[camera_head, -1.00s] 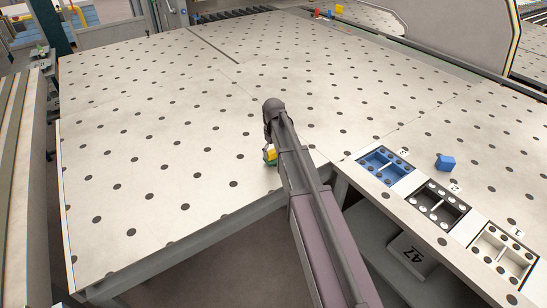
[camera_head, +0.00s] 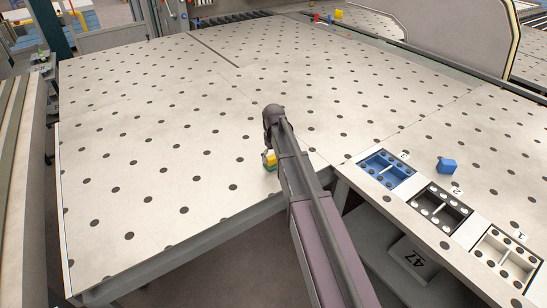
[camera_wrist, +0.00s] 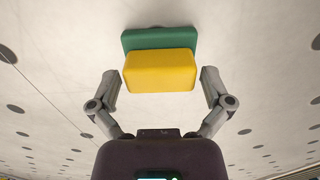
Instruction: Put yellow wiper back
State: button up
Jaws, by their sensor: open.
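The yellow wiper is a rounded yellow block (camera_wrist: 160,71) lying against a green block (camera_wrist: 158,39) in the wrist view. The yellow block is nearer the camera and covers part of the green one. I cannot tell whether they are joined. In the head view, the yellow block (camera_head: 270,158) shows above the green one (camera_head: 269,166) on the dotted table, partly hidden by my arm. My gripper (camera_wrist: 161,86) is open, with one finger on each side of the yellow block and gaps between. In the head view my gripper is mostly hidden behind the arm.
The dotted table (camera_head: 150,110) is clear around the wiper. At the right edge are a blue tray (camera_head: 403,173), a black tray (camera_head: 440,208) and a white tray (camera_head: 508,263). A blue block (camera_head: 447,166) lies beside them. A small yellow object (camera_head: 339,14) is at the far back.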

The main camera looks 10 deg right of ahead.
aim_at(273, 156)
jog(key=shift+r, duration=0.15)
notch_tip(273, 156, up, 12)
jog(key=p, duration=1.2)
dwell(0.9)
jog(key=s+a+m, duration=0.2)
jog(key=s+m, duration=0.2)
jog(key=s, duration=2)
jog(key=shift+a, duration=0.1)
notch_tip(273, 156, down, 9)
jog(key=b, duration=0.8)
jog(key=shift+r, duration=0.15)
